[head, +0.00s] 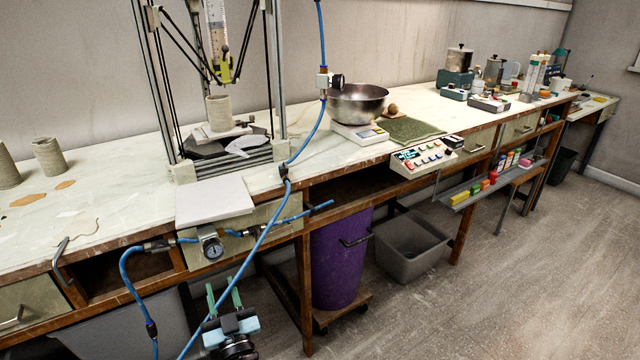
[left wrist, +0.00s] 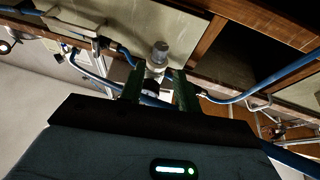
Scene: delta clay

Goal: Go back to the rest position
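My left gripper (head: 223,295) is low in the head view, in front of the bench, with its two green fingers pointing up and apart. Nothing shows between the fingertips there. In the left wrist view the same gripper (left wrist: 158,78) shows its two dark green fingers with a clear gap. A grey cylindrical fitting (left wrist: 160,52) shows beyond the gap, and I see no grip on it. My right gripper is in neither view.
The bench (head: 110,225) carries a delta printer frame. A purple bin (head: 338,260) stands underneath. The floor (head: 520,280) at right is clear.

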